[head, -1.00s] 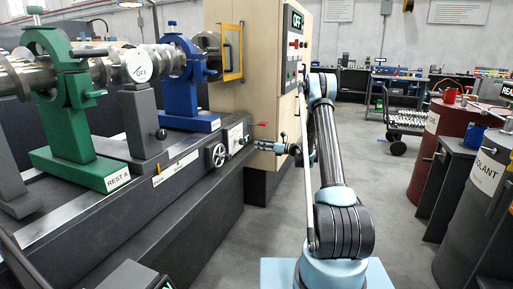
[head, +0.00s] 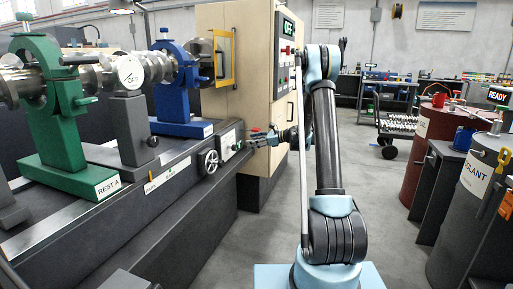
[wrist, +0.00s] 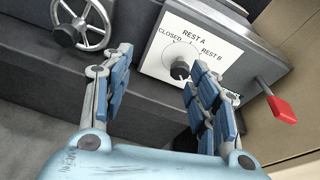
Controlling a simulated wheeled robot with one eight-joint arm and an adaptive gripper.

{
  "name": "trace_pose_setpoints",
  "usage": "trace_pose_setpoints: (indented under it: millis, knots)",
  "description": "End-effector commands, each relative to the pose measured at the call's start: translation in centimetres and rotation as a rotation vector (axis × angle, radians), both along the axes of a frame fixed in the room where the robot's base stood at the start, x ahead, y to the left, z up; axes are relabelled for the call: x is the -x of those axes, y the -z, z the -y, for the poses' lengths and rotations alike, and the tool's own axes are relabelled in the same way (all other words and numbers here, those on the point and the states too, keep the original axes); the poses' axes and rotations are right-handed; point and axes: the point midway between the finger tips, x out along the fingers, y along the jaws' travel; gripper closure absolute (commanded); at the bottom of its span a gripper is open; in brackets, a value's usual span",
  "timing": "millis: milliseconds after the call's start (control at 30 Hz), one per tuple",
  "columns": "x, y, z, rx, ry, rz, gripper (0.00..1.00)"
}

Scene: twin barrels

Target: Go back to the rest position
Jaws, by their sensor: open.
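My gripper (head: 262,138) is open and empty beside the machine's control box, in the middle of the head view. In the wrist view, its two blue-padded fingers (wrist: 161,68) stand apart in front of the control panel (wrist: 213,45). The panel carries a round selector knob (wrist: 181,69) marked CLOSED, REST A and REST B. The knob shows between the fingers, with no visible contact. My arm rises from the base and bends over toward the machine.
A handwheel (wrist: 84,22) and a red-tipped lever (wrist: 281,108) flank the panel. The green rest (head: 58,120) and blue rest (head: 181,90) hold a shaft. A red barrel (head: 427,145) and a grey barrel (head: 463,215) stand right. Floor between is clear.

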Motion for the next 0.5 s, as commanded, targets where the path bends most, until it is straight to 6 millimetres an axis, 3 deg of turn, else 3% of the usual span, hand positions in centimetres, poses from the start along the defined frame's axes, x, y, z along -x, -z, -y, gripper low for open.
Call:
trace_pose_setpoints:
  millis: [200,500]
  knots:
    - [4.2,-2.9,0.5,0.154,-0.050,0.111,0.46]
    - [10.7,-5.6,1.7,0.362,-0.142,0.257,0.46]
